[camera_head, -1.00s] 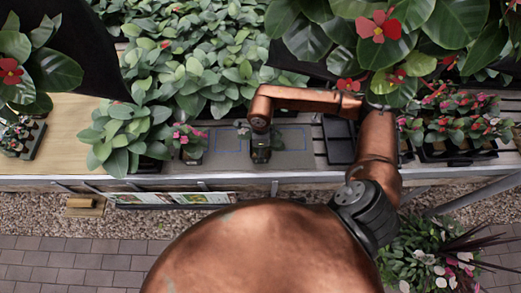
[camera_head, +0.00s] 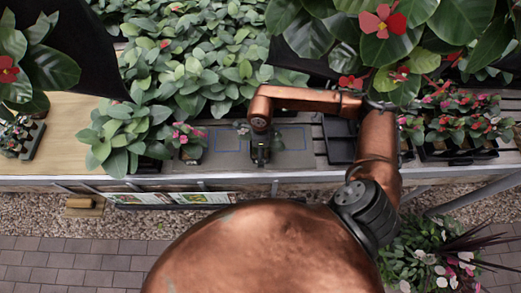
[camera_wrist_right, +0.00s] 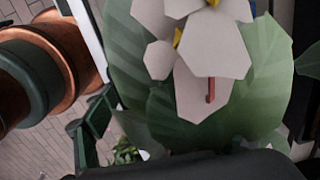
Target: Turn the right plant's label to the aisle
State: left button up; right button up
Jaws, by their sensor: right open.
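My right gripper (camera_head: 260,160) points down over the grey mat at the table's front edge, open. A small plant with pale flowers (camera_head: 242,128) shows just left of and behind it in the head view; the gripper and wrist hide part of that spot. In the right wrist view, a plant with white petals (camera_wrist_right: 208,70) and broad green leaves (camera_wrist_right: 255,80) fills the middle, close to the camera. One dark green finger (camera_wrist_right: 92,130) stands left of the leaves. A small red strip (camera_wrist_right: 211,90) shows among the petals. I cannot make out a label or the pot. My left gripper is out of view.
The grey mat (camera_head: 222,158) has blue outlines. A pink-flowered potted plant (camera_head: 188,140) stands at its left, beside a leafy plant (camera_head: 118,135). An empty black tray (camera_head: 340,140) is at the right. Large red-flowered foliage (camera_head: 385,25) overhangs the back right.

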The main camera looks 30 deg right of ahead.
notch_tip(320, 180, up, 12)
dwell(0.7)
